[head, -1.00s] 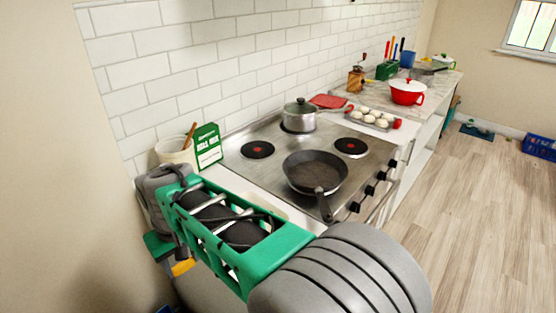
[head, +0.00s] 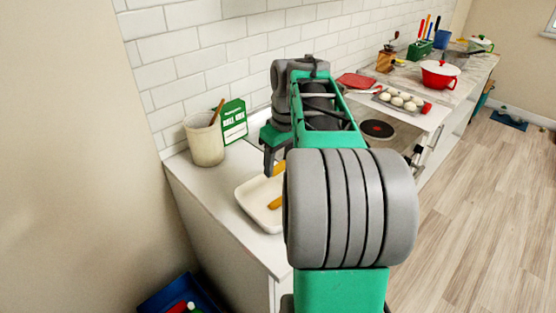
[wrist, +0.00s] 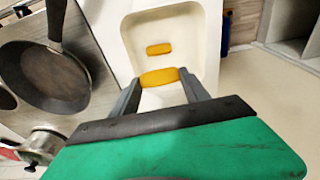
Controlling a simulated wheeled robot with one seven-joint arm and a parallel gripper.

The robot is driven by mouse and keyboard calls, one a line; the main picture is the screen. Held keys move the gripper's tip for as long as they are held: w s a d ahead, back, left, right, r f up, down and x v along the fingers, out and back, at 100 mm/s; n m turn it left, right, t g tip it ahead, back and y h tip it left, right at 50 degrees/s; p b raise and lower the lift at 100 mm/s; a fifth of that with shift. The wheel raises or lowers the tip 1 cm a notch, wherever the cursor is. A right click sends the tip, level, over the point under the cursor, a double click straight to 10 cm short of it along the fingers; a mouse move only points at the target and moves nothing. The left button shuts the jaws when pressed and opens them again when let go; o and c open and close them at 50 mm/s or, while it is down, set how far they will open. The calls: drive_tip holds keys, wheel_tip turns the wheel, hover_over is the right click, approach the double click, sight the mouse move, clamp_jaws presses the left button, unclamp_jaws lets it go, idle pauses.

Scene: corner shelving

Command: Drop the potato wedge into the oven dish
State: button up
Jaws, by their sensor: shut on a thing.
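My gripper (head: 272,165) is shut on a yellow potato wedge (head: 280,168), held between its fingertips. In the wrist view, the fingers (wrist: 160,84) close on the ends of this wedge (wrist: 160,77). The white oven dish (head: 247,197) lies on the counter below, and the held wedge appears over it in both views. A second yellow wedge (head: 275,203) lies inside the dish; it also shows in the wrist view (wrist: 158,49). My arm hides the dish's right part in the head view. The dish (wrist: 206,35) fills the middle of the wrist view.
A crock (head: 205,142) with a wooden spoon and a green box (head: 234,122) stand behind the dish. A dark frying pan (wrist: 45,75) sits on the stove beside it. A tray of white round items (head: 400,99) and a red pot (head: 439,74) are farther right.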

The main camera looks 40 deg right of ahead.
sight(279, 166)
wheel_tip(279, 166, down, 3)
drive_tip(key=shift+f+b, duration=0.15)
drive_tip(key=shift+b, duration=0.75)
drive_tip(key=o, duration=1.4)
drive_tip(key=r, duration=0.2)
drive_tip(key=r+p, duration=0.1)
drive_tip(key=r, duration=0.2)
drive_tip(key=s+r+p, duration=0.1)
drive_tip(key=r, duration=0.2)
drive_tip(key=a+f, duration=0.4)
drive_tip(key=a, duration=0.8)
drive_tip(key=shift+m+t, duration=0.7)
drive_tip(key=shift+t, duration=0.1)
drive_tip(key=s+a+f, duration=0.8)
drive_tip(key=s+a, duration=0.1)
drive_tip(key=a, duration=0.1)
drive_tip(key=shift+a+f, duration=0.1)
drive_tip(key=shift+f, duration=0.3)
